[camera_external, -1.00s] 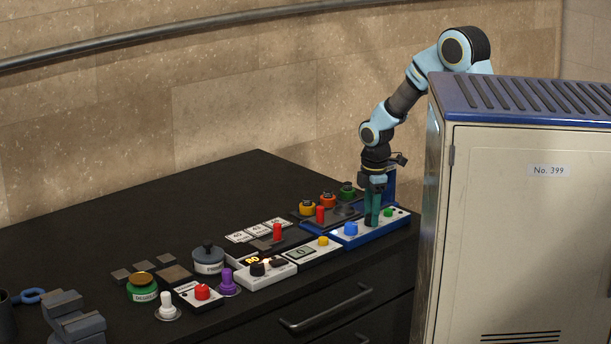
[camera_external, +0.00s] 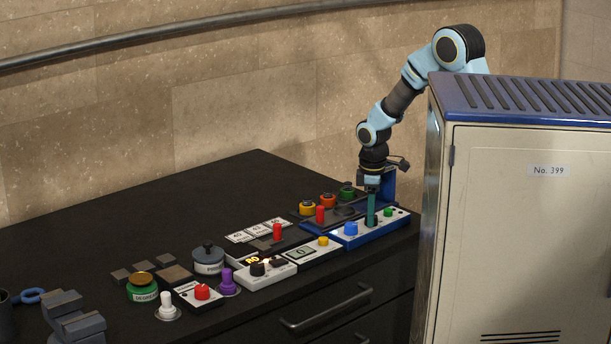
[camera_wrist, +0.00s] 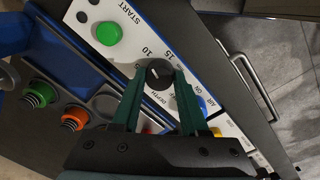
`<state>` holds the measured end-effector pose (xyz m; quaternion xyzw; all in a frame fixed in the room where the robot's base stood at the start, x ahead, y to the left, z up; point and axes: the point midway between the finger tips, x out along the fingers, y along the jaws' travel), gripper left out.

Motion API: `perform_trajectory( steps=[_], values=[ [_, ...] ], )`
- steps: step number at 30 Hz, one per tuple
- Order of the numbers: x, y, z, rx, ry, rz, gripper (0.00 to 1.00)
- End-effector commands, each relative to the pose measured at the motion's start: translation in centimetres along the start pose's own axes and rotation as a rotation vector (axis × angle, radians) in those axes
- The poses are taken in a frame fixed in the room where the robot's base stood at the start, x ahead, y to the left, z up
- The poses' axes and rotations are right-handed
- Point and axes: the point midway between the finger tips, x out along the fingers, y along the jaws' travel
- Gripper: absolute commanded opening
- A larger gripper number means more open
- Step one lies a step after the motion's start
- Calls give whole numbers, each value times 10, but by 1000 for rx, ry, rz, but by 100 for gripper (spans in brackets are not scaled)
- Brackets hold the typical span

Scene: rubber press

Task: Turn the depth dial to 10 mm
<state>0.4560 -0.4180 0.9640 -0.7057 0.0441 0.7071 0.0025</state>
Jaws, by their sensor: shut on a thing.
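The depth dial (camera_wrist: 159,73) is a small black knob with a white pointer mark, on a white panel with a blue edge. In the wrist view it sits between the green fingertips of my gripper (camera_wrist: 158,80), which is shut on it. The numbers 10 and 15 and the word DEPTH are printed around the dial. I cannot tell exactly which number the pointer meets. In the external view my gripper (camera_external: 371,220) points straight down onto the panel (camera_external: 399,222), and its fingers hide the dial.
A green START button (camera_wrist: 108,33) and a blue AIR knob (camera_external: 351,229) flank the dial on the same panel. Yellow, orange and green knobs (camera_external: 328,200) stand behind. A tall cream cabinet (camera_external: 530,220) stands close on the right. The counter's back left is clear.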

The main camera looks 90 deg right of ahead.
Motion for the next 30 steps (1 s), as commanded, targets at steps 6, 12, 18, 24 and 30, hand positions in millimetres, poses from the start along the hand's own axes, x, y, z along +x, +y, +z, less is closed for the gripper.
perform_trajectory(
  steps=[6, 12, 18, 24, 30],
  values=[
    [0, 0, 0, 0, 0, 0, 0],
    [0, 0, 0, -1, 0, 0, 59],
    [0, 0, 0, -1, 0, 0, 73],
    [-1, 0, 0, -1, 1, 1, 73],
    [-24, 1, -1, 0, 5, 4, 73]
  ],
)
